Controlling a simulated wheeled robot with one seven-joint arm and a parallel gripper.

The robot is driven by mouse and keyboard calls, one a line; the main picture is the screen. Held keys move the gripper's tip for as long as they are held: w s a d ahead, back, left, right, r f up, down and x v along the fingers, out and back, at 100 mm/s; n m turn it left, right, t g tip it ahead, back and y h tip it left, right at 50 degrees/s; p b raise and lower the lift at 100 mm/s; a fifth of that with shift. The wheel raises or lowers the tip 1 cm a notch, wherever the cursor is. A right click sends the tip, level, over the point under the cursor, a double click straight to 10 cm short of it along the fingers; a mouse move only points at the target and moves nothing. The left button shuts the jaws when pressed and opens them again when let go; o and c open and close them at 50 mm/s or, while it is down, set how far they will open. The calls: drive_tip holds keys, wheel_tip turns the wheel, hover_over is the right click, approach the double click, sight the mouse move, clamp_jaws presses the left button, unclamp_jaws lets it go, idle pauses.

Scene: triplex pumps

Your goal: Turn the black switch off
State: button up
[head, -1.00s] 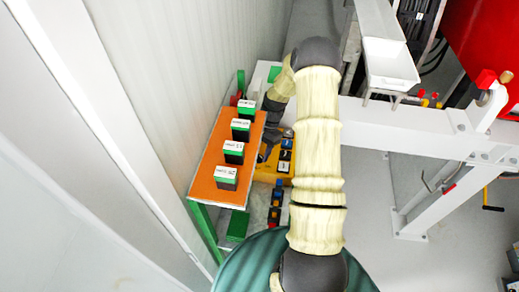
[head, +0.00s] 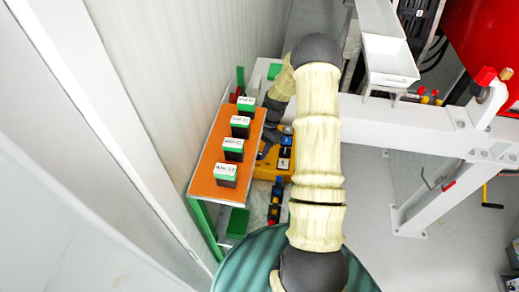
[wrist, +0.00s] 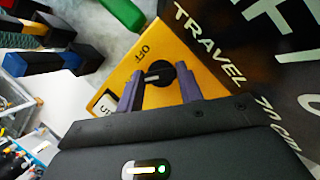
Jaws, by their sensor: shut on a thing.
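The black switch (wrist: 155,67) is a round black knob on a yellow panel (wrist: 118,82), with the word OFF printed beside it. In the wrist view my gripper (wrist: 160,77) has its two purple fingers on either side of the knob and is shut on it. The knob's lower part is hidden by the gripper body and fingers. In the head view the yellow box (head: 266,173) shows beside the orange shelf, and my arm hides most of the gripper and the switch.
An orange shelf (head: 203,185) with several green-and-white boxes stands left of the yellow box, near the white wall. Blue and black switches (wrist: 40,55) lie left.

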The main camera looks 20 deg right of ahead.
drive_tip(key=m+t+b, duration=0.1)
drive_tip(key=m+t, duration=0.1)
drive_tip(key=m, duration=0.3)
drive_tip(key=shift+s+d+b, duration=0.1)
drive_tip(key=shift+b, duration=0.3)
drive_tip(key=m+t+b, duration=0.1)
drive_tip(key=m, duration=0.2)
drive_tip(key=shift+m+t, duration=0.3)
drive_tip(key=shift+m, duration=0.1)
drive_tip(key=shift+m+t+h+b, duration=0.35)
drive_tip(key=shift+m+b, duration=0.35)
drive_tip(key=shift+m, duration=0.5)
drive_tip(key=shift+r, duration=0.1)
drive_tip(key=o, duration=0.7)
drive_tip(key=shift+s, duration=0.1)
drive_tip(key=b+v, duration=0.1)
drive_tip(key=v, duration=1.6)
drive_tip(key=shift+b, duration=0.3)
